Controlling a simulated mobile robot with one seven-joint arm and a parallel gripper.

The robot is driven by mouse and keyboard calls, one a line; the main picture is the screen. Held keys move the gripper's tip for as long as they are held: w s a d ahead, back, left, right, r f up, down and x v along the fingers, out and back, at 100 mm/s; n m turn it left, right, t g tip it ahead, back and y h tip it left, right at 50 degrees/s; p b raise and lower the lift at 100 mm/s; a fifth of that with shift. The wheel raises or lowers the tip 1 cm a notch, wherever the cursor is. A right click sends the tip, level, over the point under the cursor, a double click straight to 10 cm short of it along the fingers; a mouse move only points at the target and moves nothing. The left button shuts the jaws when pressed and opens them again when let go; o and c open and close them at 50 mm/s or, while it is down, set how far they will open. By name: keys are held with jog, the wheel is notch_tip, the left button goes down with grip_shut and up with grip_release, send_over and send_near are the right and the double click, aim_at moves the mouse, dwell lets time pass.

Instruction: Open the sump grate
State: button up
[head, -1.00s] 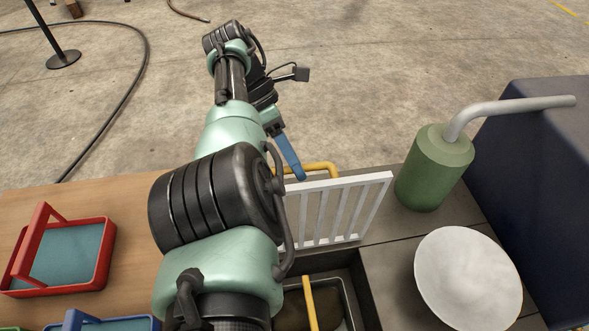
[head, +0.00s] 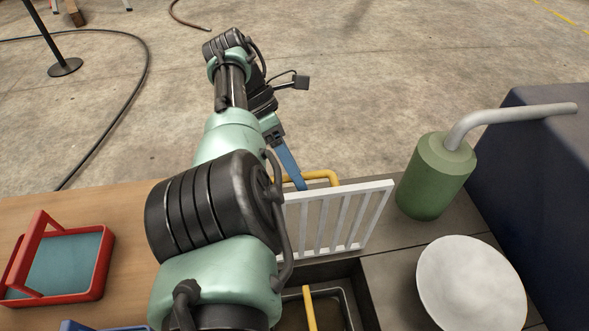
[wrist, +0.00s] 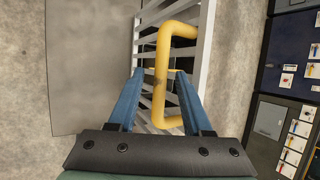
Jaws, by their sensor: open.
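The white slatted sump grate (head: 345,250) stands raised on edge, nearly upright, at the far side of the dark sump opening (head: 353,270). Its yellow handle (head: 325,174) sticks out on the far side. My gripper (head: 301,187) is at that far side, by the handle; my arm hides part of the grate's left end. In the wrist view my blue fingers (wrist: 158,78) are apart, and the yellow handle (wrist: 163,60) lies between them in the picture. I cannot tell whether either finger touches it.
A green canister (head: 434,180) with a grey bent pipe stands right of the grate. A white bowl (head: 470,285) is in front of it. A red-rimmed tray (head: 103,260) lies left on the wooden top. A yellow bar (head: 309,308) shows inside the sump. A dark blue block (head: 545,180) bounds the right.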

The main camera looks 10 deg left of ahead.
jog(key=shift+r, duration=0.1)
notch_tip(320, 180, up, 10)
jog(key=p, duration=1)
